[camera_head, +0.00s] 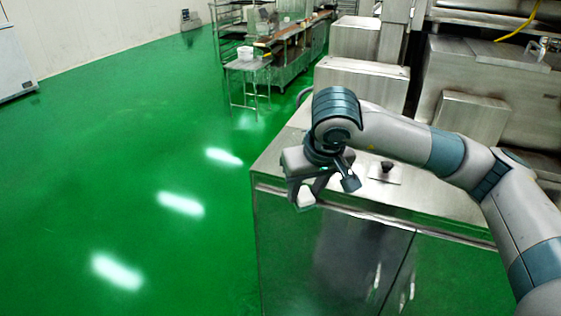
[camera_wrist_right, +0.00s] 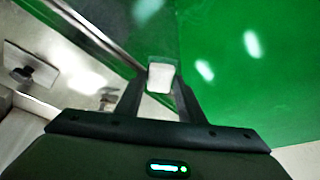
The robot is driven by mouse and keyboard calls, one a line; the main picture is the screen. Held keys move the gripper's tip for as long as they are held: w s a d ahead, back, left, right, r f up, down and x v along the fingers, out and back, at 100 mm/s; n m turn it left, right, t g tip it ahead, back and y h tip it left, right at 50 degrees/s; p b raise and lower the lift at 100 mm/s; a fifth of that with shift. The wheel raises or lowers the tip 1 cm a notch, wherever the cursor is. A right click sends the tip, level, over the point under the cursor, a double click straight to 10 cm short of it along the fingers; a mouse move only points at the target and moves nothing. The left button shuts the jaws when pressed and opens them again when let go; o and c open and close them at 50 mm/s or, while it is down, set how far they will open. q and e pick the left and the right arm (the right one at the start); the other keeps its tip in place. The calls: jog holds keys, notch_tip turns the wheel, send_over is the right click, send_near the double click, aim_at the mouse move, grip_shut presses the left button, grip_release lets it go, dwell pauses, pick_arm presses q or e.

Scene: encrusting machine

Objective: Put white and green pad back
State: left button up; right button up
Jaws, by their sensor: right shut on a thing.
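In the right wrist view the pad (camera_wrist_right: 160,77) shows a white face with a thin greenish rim, between the two dark fingers of the gripper (camera_wrist_right: 160,88). The fingers hide part of the pad's sides. My left gripper is not in view.
The steel cabinet (camera_head: 320,245) has a flat top with a dark knob on a plate (camera_head: 387,168). Steel machine housings (camera_head: 355,88) stand behind it. A small steel table (camera_head: 247,66) with a white box is farther back. Open green floor (camera_head: 130,170) lies left.

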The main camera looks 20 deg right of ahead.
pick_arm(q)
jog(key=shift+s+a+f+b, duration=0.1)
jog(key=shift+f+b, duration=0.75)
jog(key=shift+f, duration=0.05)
pick_arm(e)
notch_tip(320, 180, down, 8)
jog(key=s+d, duration=0.1)
jog(key=s, duration=0.1)
jog(key=shift+m, duration=0.3)
jog(key=shift+s, duration=0.1)
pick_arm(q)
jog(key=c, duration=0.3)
